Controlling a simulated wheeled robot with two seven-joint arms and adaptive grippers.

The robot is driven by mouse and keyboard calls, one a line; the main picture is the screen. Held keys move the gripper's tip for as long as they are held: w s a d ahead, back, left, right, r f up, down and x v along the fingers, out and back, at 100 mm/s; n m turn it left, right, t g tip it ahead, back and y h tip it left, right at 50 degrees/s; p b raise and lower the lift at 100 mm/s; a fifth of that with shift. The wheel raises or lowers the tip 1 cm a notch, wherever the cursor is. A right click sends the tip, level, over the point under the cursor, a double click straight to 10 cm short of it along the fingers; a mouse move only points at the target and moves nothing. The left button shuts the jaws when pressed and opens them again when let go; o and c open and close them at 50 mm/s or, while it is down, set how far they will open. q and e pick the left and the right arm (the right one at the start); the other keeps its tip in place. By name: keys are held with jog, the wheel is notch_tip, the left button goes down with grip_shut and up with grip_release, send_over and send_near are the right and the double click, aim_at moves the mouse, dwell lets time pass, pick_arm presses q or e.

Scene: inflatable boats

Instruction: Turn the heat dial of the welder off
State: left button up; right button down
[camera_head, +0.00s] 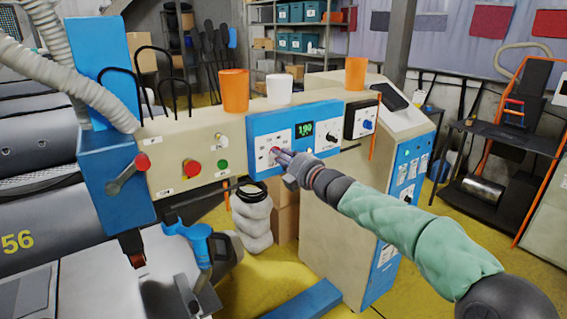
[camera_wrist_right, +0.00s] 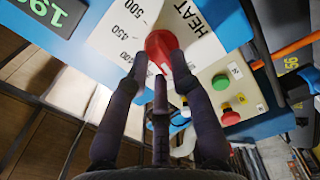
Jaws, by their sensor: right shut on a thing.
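The welder's blue heat panel (camera_head: 292,128) has a green digital display (camera_head: 304,130) and a white scale plate. In the right wrist view, the red heat dial (camera_wrist_right: 161,46) sits on the scale plate (camera_wrist_right: 128,38), marked HEAT, with 450 and 500 legible. My right gripper (camera_head: 281,154) reaches the panel from the lower right. In the wrist view its dark fingers (camera_wrist_right: 161,68) are closed around the dial's rim, one on each side, with a third below. In the head view the fingers hide most of the dial. My left gripper is not in view.
Left of the dial are a red knob (camera_head: 192,168) and a green button (camera_head: 223,165) on the beige housing. Orange cups (camera_head: 235,90) and a white cup (camera_head: 279,88) stand on top. A beige cabinet (camera_head: 335,215) stands below the panel, to its right.

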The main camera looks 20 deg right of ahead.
jog(key=shift+a+f+n+b, duration=0.15)
jog(key=shift+n+b, duration=0.3)
jog(key=shift+n, duration=0.55)
jog(key=shift+d+f+n+b, duration=0.1)
jog(key=shift+n+b, duration=0.35)
jog(key=shift+n, duration=0.55)
jog(key=c, duration=1.1)
grip_release()
jog(key=shift+o, duration=0.2)
jog(key=shift+s+r, duration=0.1)
jog(key=shift+s, duration=0.05)
jog(key=v, duration=1.1)
jog(key=shift+s, duration=0.4)
